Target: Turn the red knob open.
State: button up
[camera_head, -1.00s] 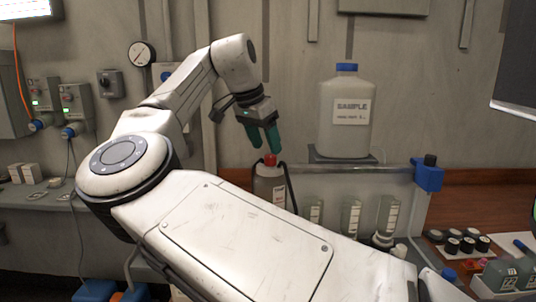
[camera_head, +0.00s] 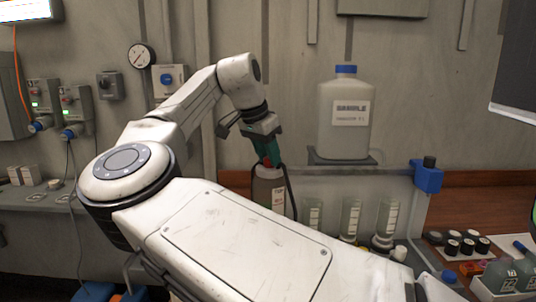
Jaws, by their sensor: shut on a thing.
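The red knob (camera_head: 266,161) is on top of a grey bottle-shaped body (camera_head: 269,190) with a dark handle, at the middle of the view. My gripper (camera_head: 268,158) points down at it, its green fingers shut around the knob. Only a little red shows between the fingers; the rest of the knob is hidden by them. The lower part of the body is hidden behind my arm.
A white jug with a blue cap (camera_head: 344,112) stands on a shelf to the right of my gripper. Several clear tubes (camera_head: 350,217) stand below it. A gauge (camera_head: 141,56) and switch boxes (camera_head: 76,103) are on the wall at left.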

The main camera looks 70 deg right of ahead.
jog(key=c, duration=0.4)
jog(key=shift+o, duration=0.2)
jog(key=shift+r+n+p, duration=0.1)
jog(key=shift+n+p, duration=0.2)
jog(key=shift+p, duration=0.05)
jog(key=n+t+p, duration=0.1)
jog(key=n+p, duration=0.1)
jog(key=shift+s+r+p, duration=0.15)
jog(key=shift+p, duration=0.15)
jog(key=n+t+p, duration=0.1)
jog(key=n+p, duration=0.1)
jog(key=n, duration=0.1)
jog(key=n+t+p, duration=0.1)
jog(key=n+p, duration=0.1)
jog(key=p, duration=0.1)
jog(key=shift+s+n, duration=0.15)
jog(key=shift+n, duration=0.25)
jog(key=n+t+p, duration=0.1)
jog(key=n+p, duration=0.2)
jog(key=n+t+y+p, duration=0.1)
jog(key=n+p, duration=0.2)
jog(key=shift+s+d, duration=0.1)
jog(key=n+y+p, duration=0.1)
jog(key=n+p, duration=0.1)
jog(key=p, duration=0.1)
jog(key=shift+t, duration=0.3)
jog(key=shift+n+p, duration=0.7)
jog(key=shift+p, duration=0.2)
jog(key=shift+f+n+y, duration=0.3)
